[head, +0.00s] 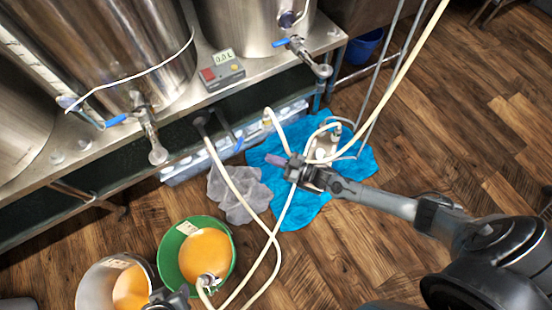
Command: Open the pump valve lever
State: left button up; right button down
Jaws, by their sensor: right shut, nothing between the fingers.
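The pump (322,148) is a small metal unit with hoses on a blue cloth on the floor, right of centre in the head view. My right gripper (281,162) is shut and empty, over the cloth just left of and in front of the pump. My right wrist covers part of the pump's near side. I cannot clearly make out the pump valve lever, or whether the gripper touches it. A dark part at the bottom edge, beside the green bucket, looks like my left gripper (168,298); its fingers cannot be made out.
Steel kettles with blue-handled valves (281,43) stand on a steel bench (185,112) with a display box (222,72). A green bucket (231,262) and a white bucket (88,283) hold orange liquid. Pale hoses (232,184) loop across the floor. A grey cloth (238,207) lies nearby.

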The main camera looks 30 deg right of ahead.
jog(key=b, duration=0.4)
send_near(239, 145)
jog(key=x, duration=0.5)
jog(key=shift+w+a+f, duration=0.15)
jog(key=shift+w+a, duration=0.25)
jog(key=shift+a, duration=0.2)
